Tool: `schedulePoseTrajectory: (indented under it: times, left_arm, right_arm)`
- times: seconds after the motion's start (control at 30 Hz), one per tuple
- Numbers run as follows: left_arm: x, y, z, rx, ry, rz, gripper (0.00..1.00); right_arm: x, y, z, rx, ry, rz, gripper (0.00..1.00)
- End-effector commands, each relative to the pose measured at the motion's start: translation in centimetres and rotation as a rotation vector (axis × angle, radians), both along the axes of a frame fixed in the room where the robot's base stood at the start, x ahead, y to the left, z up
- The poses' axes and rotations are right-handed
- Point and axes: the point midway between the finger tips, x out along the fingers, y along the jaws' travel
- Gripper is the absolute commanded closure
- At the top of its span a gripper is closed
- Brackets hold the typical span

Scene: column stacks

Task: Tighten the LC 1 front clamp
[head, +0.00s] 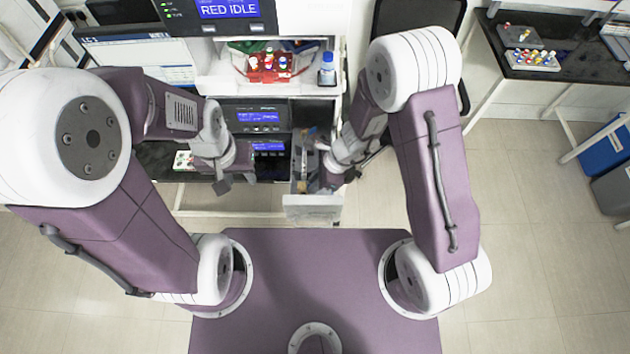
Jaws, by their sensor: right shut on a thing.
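The instrument stack (262,117) stands straight ahead, with a blue display reading "RED IDLE" (228,9) at its top. An open grey compartment (300,185) with small parts inside juts out at the stack's right front. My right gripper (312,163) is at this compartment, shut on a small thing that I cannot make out.
A tray of bottles with coloured caps (268,66) and a blue-capped bottle (327,68) sit above the modules. A monitor (140,58) stands at the left. A black bench (560,58) with a vial rack (532,60) and a blue bin (603,147) are at the right.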

Motion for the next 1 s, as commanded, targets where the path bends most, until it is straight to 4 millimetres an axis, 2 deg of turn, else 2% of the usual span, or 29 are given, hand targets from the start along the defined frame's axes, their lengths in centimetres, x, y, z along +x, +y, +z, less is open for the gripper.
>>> schedulePoseTrajectory:
  times: [0.1,0.2,0.57,0.6,0.67,1.0]
  left_arm:
    - [0.0,0.0,-2.3,0.0,0.0,0.0,0.6]
    - [0.0,0.0,-3.5,0.0,0.001,0.0,0.6]
    - [0.0,0.0,-3.5,0.0,0.0,0.0,0.6]
    - [0.0,0.0,-3.5,0.0,0.0,0.0,0.6]
    - [0.0,0.0,-3.5,0.0,0.0,0.0,0.6]
    - [0.0,0.0,-3.3,0.0,0.0,0.0,0.6]
  right_arm:
    - [0.1,-0.3,-1.1,0.04,-0.001,-0.004,1.0]
    - [0.1,-0.5,-1.1,0.083,-0.001,-0.004,1.0]
    - [-0.1,-0.6,-0.5,0.104,0.002,0.0,1.0]
    - [-0.1,-0.6,-0.5,0.104,0.002,0.0,0.74]
    - [-0.1,-0.6,-0.5,0.105,0.002,0.0,0.6]
    - [0.0,-0.7,0.0,0.106,-0.001,0.0,0.6]
